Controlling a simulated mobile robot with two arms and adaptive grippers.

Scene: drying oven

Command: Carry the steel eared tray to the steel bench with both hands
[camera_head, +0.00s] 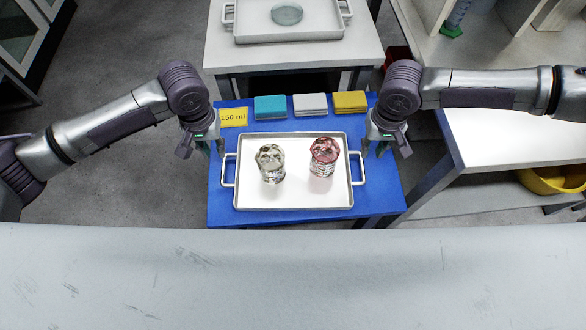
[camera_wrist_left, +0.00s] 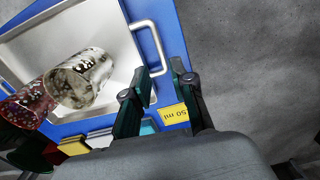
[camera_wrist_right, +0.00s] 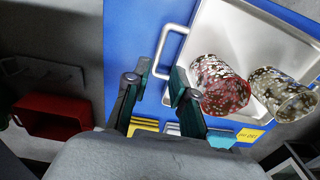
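The steel eared tray (camera_head: 295,203) lies flat on a blue-topped table, with a looped handle at its left (camera_head: 228,170) and right (camera_head: 358,168) ends. A clear speckled beaker (camera_head: 271,163) and a reddish speckled beaker (camera_head: 323,157) stand in it. My left gripper (camera_head: 206,150) is open and empty by the left handle; in the left wrist view the handle (camera_wrist_left: 152,45) lies beyond its fingertips. My right gripper (camera_head: 376,149) is open by the right handle, which shows just ahead between its fingertips in the right wrist view (camera_wrist_right: 168,48). Contact is not visible.
Teal, white and yellow pads (camera_head: 310,103) and a yellow "150 ml" card (camera_head: 233,117) lie behind the tray. A pale table behind bears another tray (camera_head: 290,32) with a round dish. A scratched grey surface (camera_head: 290,280) spans the foreground. Shelving stands right.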

